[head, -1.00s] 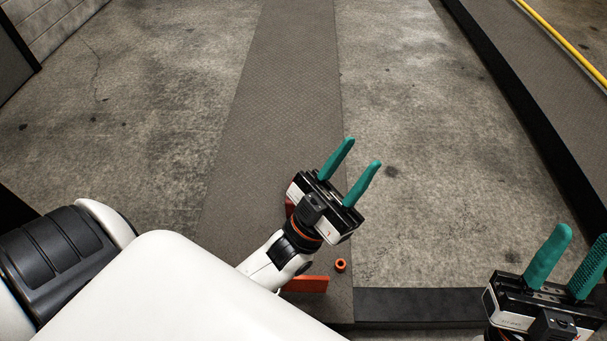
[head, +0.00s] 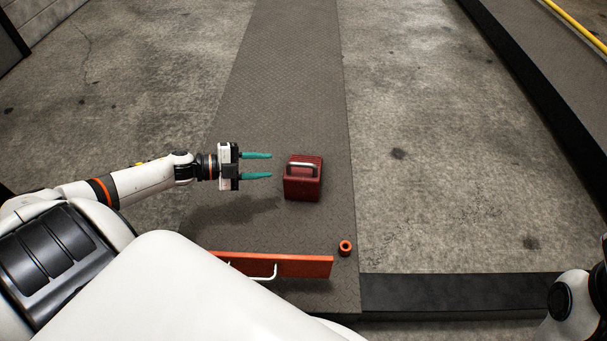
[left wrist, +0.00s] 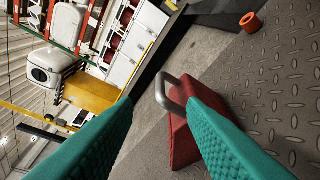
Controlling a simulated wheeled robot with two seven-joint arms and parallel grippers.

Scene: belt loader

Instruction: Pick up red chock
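The red chock (head: 303,184) is a dark red block with a pale metal handle on top. It sits on the grey patterned strip in the head view. My left gripper (head: 257,166) is open, with its two teal fingers pointing right at the chock from its left side. A small gap shows between the fingertips and the chock. In the left wrist view the chock (left wrist: 183,144) and its handle are ahead, partly hidden behind the right-hand finger. Only part of my right arm shows at the lower right of the head view; its gripper is out of frame.
An orange-red bar (head: 300,265) with a pale handle lies across the near end of the strip (head: 290,70). A small orange ring (head: 345,247) is beside it. A black raised edge (head: 450,294) runs to the right. Concrete floor on both sides is clear.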

